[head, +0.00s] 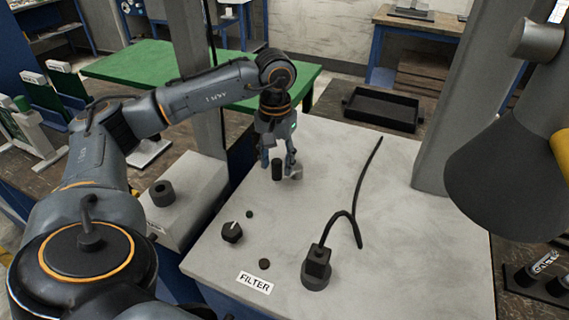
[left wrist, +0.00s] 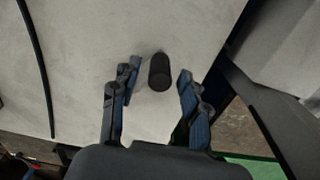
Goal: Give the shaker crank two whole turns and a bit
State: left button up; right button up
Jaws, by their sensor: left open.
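A black upright cylinder (head: 277,169), which looks like the crank's handle, stands over the pale bench top (head: 330,235). A small grey piece (head: 295,172) shows beside it, partly hidden by a finger. My left gripper (head: 278,163) points down at the handle, with its fingers apart. In the left wrist view the handle (left wrist: 159,72) stands between the two open fingertips (left wrist: 159,75), with a gap on both sides; it does not look gripped. The crank's arm and hub cannot be made out clearly. My right gripper is not in view.
Near the front are a black knob (head: 232,232), a FILTER label (head: 255,283) and a black block (head: 317,268) with a bent cable (head: 358,205). A grey box (head: 185,205) stands left. A large dark cone (head: 510,180) hangs right. The bench's middle is clear.

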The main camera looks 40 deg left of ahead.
pick_arm(q)
jog(key=shift+r+p, duration=2.45)
jog(key=shift+r, duration=1.4)
